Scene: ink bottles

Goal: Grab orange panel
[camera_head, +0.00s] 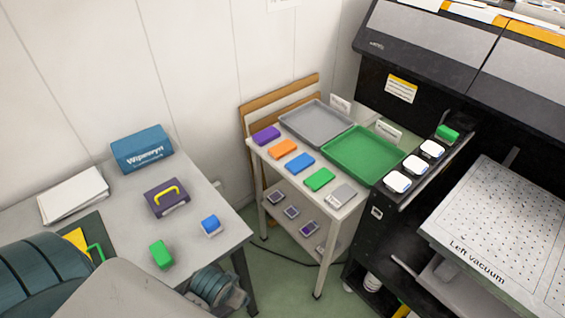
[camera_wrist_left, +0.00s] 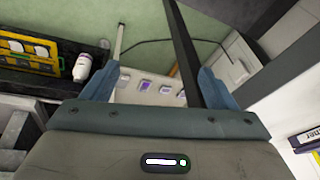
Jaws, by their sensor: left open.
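The orange panel (camera_head: 284,148) is a small flat block on the top of a white cart (camera_head: 345,213), between a purple block (camera_head: 266,135) and a blue block (camera_head: 301,163). My left gripper (camera_head: 218,292) is low in the head view, beside the front right corner of the left table and well short of the cart. In the left wrist view its two blue-grey fingers (camera_wrist_left: 160,85) are spread apart with nothing between them. I cannot make out the orange panel in the left wrist view. My right gripper is not in view.
The cart top also bears a green block (camera_head: 319,179), a grey tray (camera_head: 302,113) and a green tray (camera_head: 384,148). The left table (camera_head: 200,252) holds a blue box (camera_head: 141,148) and smaller items. A black machine (camera_head: 460,90) stands right of the cart.

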